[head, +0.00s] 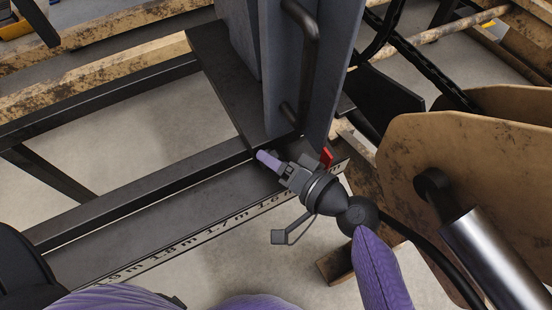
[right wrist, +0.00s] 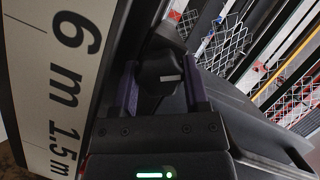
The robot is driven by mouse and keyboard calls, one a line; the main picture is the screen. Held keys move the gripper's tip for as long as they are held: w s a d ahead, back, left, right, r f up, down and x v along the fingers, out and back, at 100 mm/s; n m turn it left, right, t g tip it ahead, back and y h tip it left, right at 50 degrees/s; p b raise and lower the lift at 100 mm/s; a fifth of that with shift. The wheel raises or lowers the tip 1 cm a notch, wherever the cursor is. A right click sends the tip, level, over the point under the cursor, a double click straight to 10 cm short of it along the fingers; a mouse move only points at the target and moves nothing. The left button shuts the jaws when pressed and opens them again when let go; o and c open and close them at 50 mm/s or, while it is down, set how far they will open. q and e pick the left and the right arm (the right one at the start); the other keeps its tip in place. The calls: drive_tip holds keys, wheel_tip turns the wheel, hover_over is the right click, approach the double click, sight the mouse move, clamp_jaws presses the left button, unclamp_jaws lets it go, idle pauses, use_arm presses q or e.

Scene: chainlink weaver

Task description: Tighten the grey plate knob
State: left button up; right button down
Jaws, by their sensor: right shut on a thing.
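The grey plate (head: 338,70) stands upright on the dark machine bed, with a bar handle (head: 312,60) on its face. My right gripper (head: 268,160) is low at the foot of the plate, its purple fingers pointing to the left. In the right wrist view, the fingers (right wrist: 163,88) lie on both sides of a dark knob (right wrist: 158,72) with a short pale mark, and are shut on it. The knob is hidden or too dark to make out in the head view. My left gripper is not in view.
A ruled scale strip (head: 215,231) with metre marks runs along the bed's front edge below my right gripper. A small red part (head: 326,157) is close beside the gripper. A large worn tan panel (head: 470,180) stands at the right. Bare floor (head: 100,190) shows between the rails.

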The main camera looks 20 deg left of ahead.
idle(0.4)
drive_tip(key=shift+c, duration=0.5)
unclamp_jaws()
